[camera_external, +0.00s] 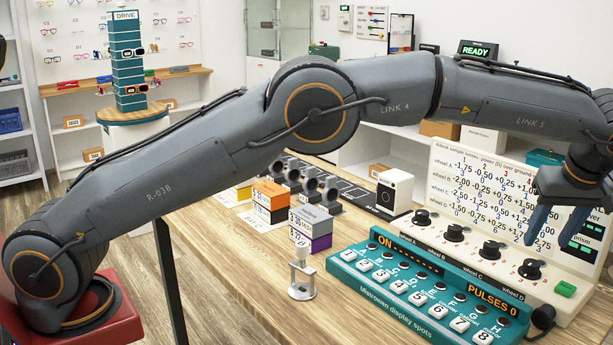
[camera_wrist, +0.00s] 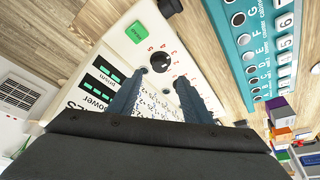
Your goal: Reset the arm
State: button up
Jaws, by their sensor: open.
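My arm (camera_external: 320,105) stretches from its base at lower left, over the wooden table, to the right edge of the external view. My gripper (camera_external: 550,243) hangs at its end with two blue fingers spread apart and nothing between them. The fingers are in front of the cream lens-power panel (camera_external: 440,175). In the wrist view my gripper (camera_wrist: 161,76) also shows open and empty, its fingertips close to a black dial (camera_wrist: 160,63) of that panel. I cannot tell whether they touch it.
A teal console (camera_external: 400,285) with numbered white keys stands before the panel, which bears black dials and a green button (camera_external: 565,290). A small metal stand (camera_external: 302,280), an orange box (camera_external: 270,200) and a purple box (camera_external: 318,243) stand left. Bare table (camera_external: 235,275) lies at front left.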

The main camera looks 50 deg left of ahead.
jog(key=s+a+r+m+g+p, duration=0.15)
jog(key=s+a, duration=0.25)
jog(key=a, duration=0.5)
jog(key=s+a+m+h+p, duration=0.1)
jog(key=s+a+m, duration=0.1)
jog(key=s+a, duration=0.5)
jog(key=s+a+m+p, duration=0.1)
jog(key=s+a+m, duration=0.1)
jog(key=a, duration=0.9)
jog(key=s+a+f+m+p, duration=0.1)
jog(key=s+a, duration=0.2)
jog(key=s, duration=0.7)
jog(key=s+a+f+m+g+h+p, duration=0.1)
jog(key=s+a, duration=0.3)
jog(key=s, duration=0.6)
jog(key=s+a+f+m+h+p, duration=0.1)
jog(key=s+a+f+p, duration=0.1)
jog(key=s, duration=0.8)
jog(key=shift+s+a+f+g, duration=0.2)
jog(key=shift+a+f+g, duration=0.25)
jog(key=shift+a, duration=0.65)
jog(key=shift+m, duration=0.25)
